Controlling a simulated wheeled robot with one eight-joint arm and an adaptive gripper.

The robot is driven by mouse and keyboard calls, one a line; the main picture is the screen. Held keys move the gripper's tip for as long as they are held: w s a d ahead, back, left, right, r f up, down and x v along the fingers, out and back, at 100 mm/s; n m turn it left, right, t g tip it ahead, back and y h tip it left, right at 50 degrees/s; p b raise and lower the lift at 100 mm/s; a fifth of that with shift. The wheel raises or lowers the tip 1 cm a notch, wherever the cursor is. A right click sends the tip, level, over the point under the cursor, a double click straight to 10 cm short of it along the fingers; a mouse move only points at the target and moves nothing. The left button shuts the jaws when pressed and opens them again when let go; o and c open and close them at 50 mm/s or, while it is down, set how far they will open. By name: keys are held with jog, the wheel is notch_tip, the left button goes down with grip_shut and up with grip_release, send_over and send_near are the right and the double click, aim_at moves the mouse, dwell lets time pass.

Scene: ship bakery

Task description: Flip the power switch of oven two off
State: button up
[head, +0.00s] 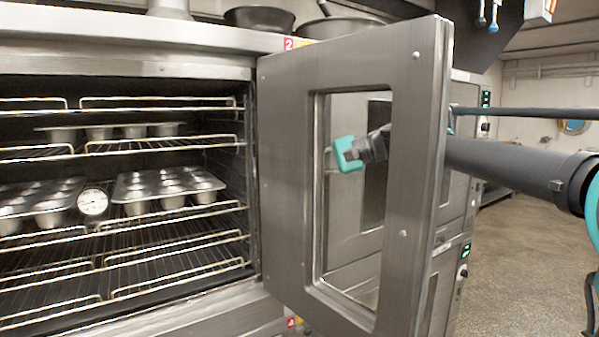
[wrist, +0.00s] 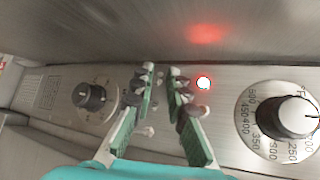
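My gripper (wrist: 162,78) is over a metal control panel (wrist: 225,117) in the wrist view. Its two green-padded fingers are apart, with a narrow gap and nothing clearly held between them. A lit red lamp (wrist: 203,83) is just right of the fingertips. Small metal parts show around the fingertips; I cannot tell which is the power switch. In the head view, my gripper (head: 348,153) shows through the window of the open oven door (head: 287,150). A red label reading 2 (head: 289,43) is on the oven frame above the door.
A black knob (wrist: 90,97) is left of the fingers and a large temperature dial (wrist: 280,122) is right. The open oven (head: 120,215) holds muffin tins (head: 168,190) and a round thermometer (head: 93,202). The door stands between the head camera and my gripper. Floor is clear at right.

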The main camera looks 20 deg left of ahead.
grip_shut()
jog(key=shift+f, duration=0.15)
jog(key=shift+f+n+g+y, duration=0.15)
jog(key=shift+f+n+y, duration=0.5)
jog(key=shift+n+y, duration=0.65)
jog(key=shift+f+n+g+y, duration=0.2)
jog(key=shift+f+n+y, duration=0.4)
jog(key=shift+n+y, duration=0.75)
jog(key=shift+f+n+g+y, duration=0.15)
jog(key=shift+f+n+y, duration=0.5)
jog(key=shift+n+y, duration=0.65)
jog(key=shift+n, duration=0.35)
